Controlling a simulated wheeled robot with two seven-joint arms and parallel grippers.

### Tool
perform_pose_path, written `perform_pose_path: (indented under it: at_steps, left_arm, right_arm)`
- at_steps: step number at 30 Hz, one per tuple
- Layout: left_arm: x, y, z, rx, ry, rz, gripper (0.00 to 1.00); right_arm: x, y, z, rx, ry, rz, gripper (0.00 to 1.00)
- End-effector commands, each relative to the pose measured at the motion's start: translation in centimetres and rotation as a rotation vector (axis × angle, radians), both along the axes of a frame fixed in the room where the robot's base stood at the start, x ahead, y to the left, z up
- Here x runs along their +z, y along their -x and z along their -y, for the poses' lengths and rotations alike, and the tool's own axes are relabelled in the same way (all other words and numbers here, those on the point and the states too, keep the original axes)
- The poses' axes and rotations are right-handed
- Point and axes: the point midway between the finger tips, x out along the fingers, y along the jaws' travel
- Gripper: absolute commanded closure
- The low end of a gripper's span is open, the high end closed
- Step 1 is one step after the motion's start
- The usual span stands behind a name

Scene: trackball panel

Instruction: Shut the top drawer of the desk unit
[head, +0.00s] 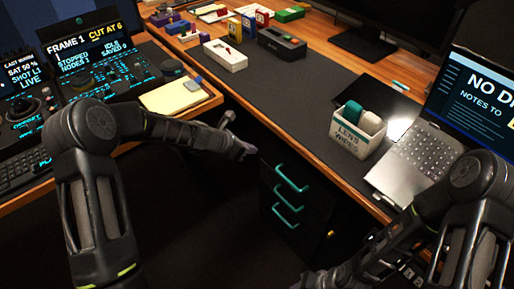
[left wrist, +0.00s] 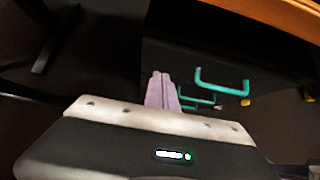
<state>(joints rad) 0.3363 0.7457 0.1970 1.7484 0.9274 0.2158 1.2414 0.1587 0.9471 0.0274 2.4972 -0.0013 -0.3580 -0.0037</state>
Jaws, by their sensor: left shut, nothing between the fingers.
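The dark desk unit (head: 306,206) stands under the right-hand desk. Its top drawer carries the upper teal handle (head: 291,178), and a second teal handle (head: 288,212) sits below it. In the left wrist view the upper handle (left wrist: 222,86) is right of my fingers. How far the top drawer stands out is hard to tell on the dark front. My left gripper (head: 246,151) is shut and empty, just left of the unit near its upper front. Its pale purple fingers (left wrist: 162,90) point toward the dark front; contact cannot be told. My right gripper is out of view.
The desk edge (head: 262,118) overhangs the unit. A white labelled box (head: 357,138) and a laptop (head: 420,150) stand on the desk above. A console desk with a notepad (head: 178,95) is at left. The dark floor before the unit looks clear.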

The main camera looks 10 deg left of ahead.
Motion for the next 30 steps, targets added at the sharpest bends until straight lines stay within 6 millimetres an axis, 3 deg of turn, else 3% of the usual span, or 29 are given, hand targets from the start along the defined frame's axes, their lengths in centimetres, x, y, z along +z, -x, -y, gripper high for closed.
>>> perform_pose_path:
  at_steps: [1, 3, 12, 30]
  left_arm:
    - [1.5, 0.5, -0.7, 0.001, -0.002, 0.007, 1.0]
    - [2.7, 1.5, -1.4, 0.001, -0.002, 0.007, 1.0]
    - [6.1, 4.4, -3.7, 0.0, -0.001, 0.003, 1.0]
    - [6.4, 4.8, -4.0, -0.001, 0.0, 0.002, 1.0]
  right_arm:
    - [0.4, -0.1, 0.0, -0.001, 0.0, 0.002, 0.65]
    - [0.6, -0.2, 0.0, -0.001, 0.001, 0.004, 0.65]
    - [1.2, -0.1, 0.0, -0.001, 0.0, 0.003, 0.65]
    - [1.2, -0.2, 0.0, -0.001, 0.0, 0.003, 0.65]
